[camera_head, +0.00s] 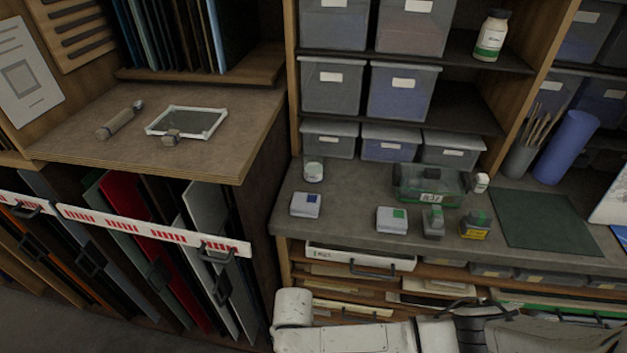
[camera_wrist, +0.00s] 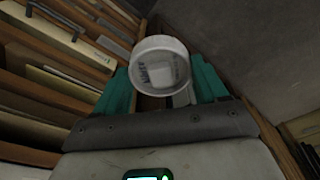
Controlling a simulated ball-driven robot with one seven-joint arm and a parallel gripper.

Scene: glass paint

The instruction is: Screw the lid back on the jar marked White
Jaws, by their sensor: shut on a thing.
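A round white lid (camera_wrist: 160,62) with a label and small, hard-to-read dark lettering is between the teal fingers of my gripper (camera_wrist: 162,85) in the wrist view. My gripper is shut on it, away from the counter, with shelves of drawers behind. In the head view a small jar with whitish contents (camera_head: 313,172) stands upright at the back left of the grey counter (camera_head: 350,200). Its marking is too small to read. My gripper is not visible in the head view; only my arm shows along the bottom edge.
Small boxes (camera_head: 305,205) (camera_head: 391,220), a green clear tub (camera_head: 430,185), a dark bottle (camera_head: 433,222) and a yellow-labelled bottle (camera_head: 475,224) stand on the counter. A green mat (camera_head: 545,220) lies at right. Flat drawers (camera_head: 360,258) sit below the counter edge.

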